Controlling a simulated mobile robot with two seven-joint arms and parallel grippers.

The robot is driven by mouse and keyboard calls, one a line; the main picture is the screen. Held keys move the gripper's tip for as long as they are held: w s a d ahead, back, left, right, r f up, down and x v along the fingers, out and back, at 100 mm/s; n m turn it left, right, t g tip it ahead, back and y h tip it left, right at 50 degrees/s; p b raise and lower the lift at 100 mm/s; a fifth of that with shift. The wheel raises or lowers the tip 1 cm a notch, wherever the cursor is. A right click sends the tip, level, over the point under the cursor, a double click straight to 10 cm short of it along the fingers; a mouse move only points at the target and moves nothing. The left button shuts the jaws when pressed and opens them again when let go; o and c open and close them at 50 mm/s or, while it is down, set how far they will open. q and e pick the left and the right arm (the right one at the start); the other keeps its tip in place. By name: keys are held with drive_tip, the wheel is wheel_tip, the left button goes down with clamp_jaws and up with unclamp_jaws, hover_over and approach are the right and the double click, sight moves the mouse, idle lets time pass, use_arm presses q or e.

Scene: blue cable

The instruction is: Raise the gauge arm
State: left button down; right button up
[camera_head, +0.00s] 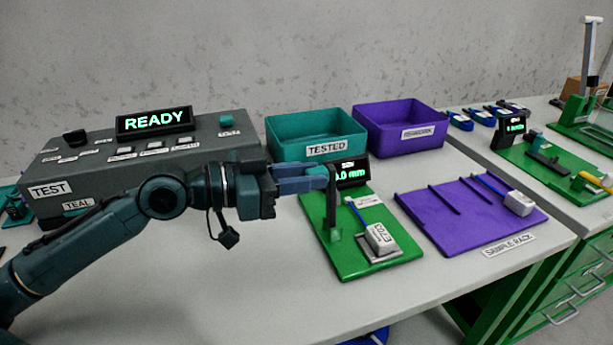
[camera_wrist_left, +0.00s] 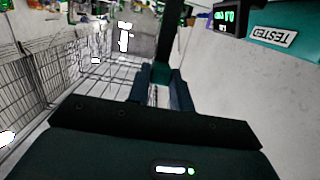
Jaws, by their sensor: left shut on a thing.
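The green gauge base (camera_head: 352,262) lies on the table in the head view. Its dark gauge arm (camera_head: 331,205) stands near upright at the left edge of the base. My left gripper (camera_head: 322,178) comes in from the left and is shut on the upper part of the gauge arm. In the left wrist view, the dark bar of the arm (camera_wrist_left: 169,38) passes between my fingers (camera_wrist_left: 161,90). The gauge display (camera_head: 352,172) is partly hidden and shows "0 mm". A white labelled sample (camera_head: 381,238) with a blue cable sits in a metal holder on the base. My right gripper is not seen.
The purple sample rack (camera_head: 440,222) lies right of the gauge with another cable sample (camera_head: 518,203). The teal TESTED bin (camera_head: 290,146) and purple bin (camera_head: 375,126) stand behind. A grey tester (camera_head: 230,137) reading READY is at left. The table front is clear.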

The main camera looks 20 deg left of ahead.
use_arm(q)
drive_tip(key=shift+s+a+f, duration=0.15)
drive_tip(key=shift+a+f, duration=0.05)
drive_tip(key=shift+f, duration=0.25)
drive_tip(key=shift+s+a+f, duration=0.15)
drive_tip(key=shift+a+f, duration=0.05)
drive_tip(key=shift+f, duration=0.25)
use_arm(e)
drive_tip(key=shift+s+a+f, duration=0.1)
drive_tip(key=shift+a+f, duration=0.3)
use_arm(q)
drive_tip(key=c, duration=1.5)
unclamp_jaws()
drive_tip(key=shift+w, duration=0.1)
drive_tip(key=shift+o, duration=1.3)
drive_tip(key=shift+r, duration=0.25)
drive_tip(key=shift+r, duration=0.1)
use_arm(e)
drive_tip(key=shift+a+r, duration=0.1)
